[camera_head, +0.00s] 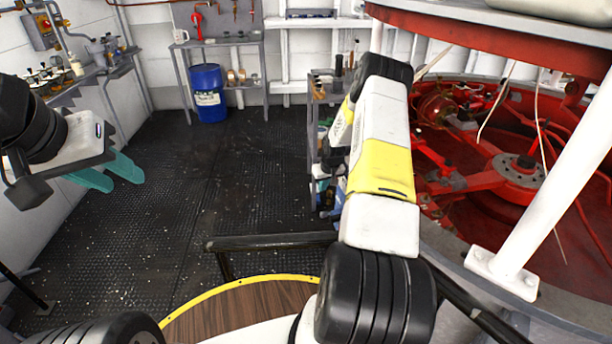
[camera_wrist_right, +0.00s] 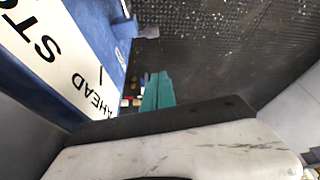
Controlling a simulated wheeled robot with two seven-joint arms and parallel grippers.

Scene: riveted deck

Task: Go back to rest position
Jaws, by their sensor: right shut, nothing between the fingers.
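My left gripper (camera_head: 122,183) hangs at the left of the head view, in front of the white wall and dark floor. Its two teal fingers are apart, with nothing seen between them. My right arm, white and yellow, reaches forward at the centre right of the head view; I cannot clearly make out its gripper there. In the right wrist view my right gripper (camera_wrist_right: 158,76) shows its teal fingers together and empty. They point toward the dark floor, beside a blue panel with a white lettered face (camera_wrist_right: 62,50).
A tool cart (camera_head: 313,130) stands close beside my right arm. Red machinery (camera_head: 480,180) and a white post (camera_head: 565,150) are at the right. A dark rail (camera_head: 270,241) crosses in front. A blue drum (camera_head: 208,78) stands at the back. Middle floor (camera_head: 215,170) is clear.

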